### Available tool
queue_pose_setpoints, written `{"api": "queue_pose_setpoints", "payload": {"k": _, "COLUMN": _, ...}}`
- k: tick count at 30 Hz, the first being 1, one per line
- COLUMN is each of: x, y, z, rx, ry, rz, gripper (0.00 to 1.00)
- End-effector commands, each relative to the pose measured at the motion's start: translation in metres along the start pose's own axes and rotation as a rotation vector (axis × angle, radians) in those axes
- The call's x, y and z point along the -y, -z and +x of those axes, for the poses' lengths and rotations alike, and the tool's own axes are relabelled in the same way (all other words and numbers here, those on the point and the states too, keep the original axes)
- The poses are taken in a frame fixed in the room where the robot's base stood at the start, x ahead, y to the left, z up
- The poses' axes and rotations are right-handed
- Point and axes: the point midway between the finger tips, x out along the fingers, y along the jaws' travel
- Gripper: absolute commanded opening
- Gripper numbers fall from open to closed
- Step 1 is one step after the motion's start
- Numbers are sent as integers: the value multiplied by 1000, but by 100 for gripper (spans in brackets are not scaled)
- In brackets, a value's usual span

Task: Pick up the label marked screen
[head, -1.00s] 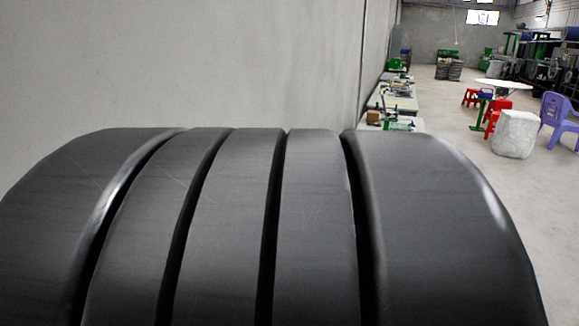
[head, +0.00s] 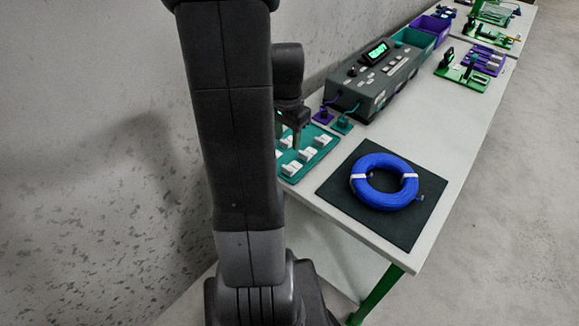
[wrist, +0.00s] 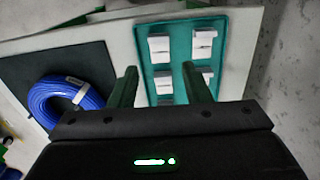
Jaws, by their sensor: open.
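Several small white labels (head: 308,156) sit in a teal tray (head: 327,147) at the table's near left corner. In the wrist view the labels (wrist: 203,43) stand in two columns on the teal tray (wrist: 182,32). Their print is too small to read, so I cannot tell which one is marked screen. My gripper (wrist: 159,70) is open, with its two green fingers apart over the tray and nothing seen between them. In the head view my gripper (head: 296,140) hangs above the tray, partly hidden by my arm, which also hides part of the tray.
A blue cable coil (head: 362,186) lies on a dark mat (head: 338,190) right of the tray. A grey device (head: 372,82) with a lit screen stands behind, with purple and teal plugs nearby. Bins and green fixtures are farther back. A speckled wall (head: 120,150) is at left.

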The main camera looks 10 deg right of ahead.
Motion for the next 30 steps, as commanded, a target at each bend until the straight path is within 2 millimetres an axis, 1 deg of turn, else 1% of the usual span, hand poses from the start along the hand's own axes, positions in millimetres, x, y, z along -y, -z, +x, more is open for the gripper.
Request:
{"api": "queue_pose_setpoints", "payload": {"k": 1, "x": -1, "y": -1, "z": 13, "rx": 5, "ry": -5, "rz": -1, "gripper": 44}}
{"api": "queue_pose_setpoints", "payload": {"k": 3, "x": -1, "y": -1, "z": 27, "rx": 5, "ry": -5, "rz": -1, "gripper": 44}}
{"api": "queue_pose_setpoints", "payload": {"k": 7, "x": -1, "y": -1, "z": 48, "rx": 3, "ry": -3, "rz": -2, "gripper": 44}}
{"api": "queue_pose_setpoints", "payload": {"k": 9, "x": -1, "y": -1, "z": 55, "rx": 2, "ry": -2, "rz": -2, "gripper": 44}}
{"api": "queue_pose_setpoints", "payload": {"k": 16, "x": -1, "y": -1, "z": 69, "rx": 2, "ry": -2, "rz": -2, "gripper": 44}}
{"api": "queue_pose_setpoints", "payload": {"k": 24, "x": -2, "y": -2, "z": 104, "rx": 3, "ry": -3, "rz": -2, "gripper": 44}}
{"api": "queue_pose_setpoints", "payload": {"k": 27, "x": -2, "y": -2, "z": 111, "rx": 1, "ry": -1, "rz": -2, "gripper": 44}}
{"api": "queue_pose_setpoints", "payload": {"k": 30, "x": -2, "y": -2, "z": 113, "rx": 1, "ry": -1, "rz": -2, "gripper": 44}}
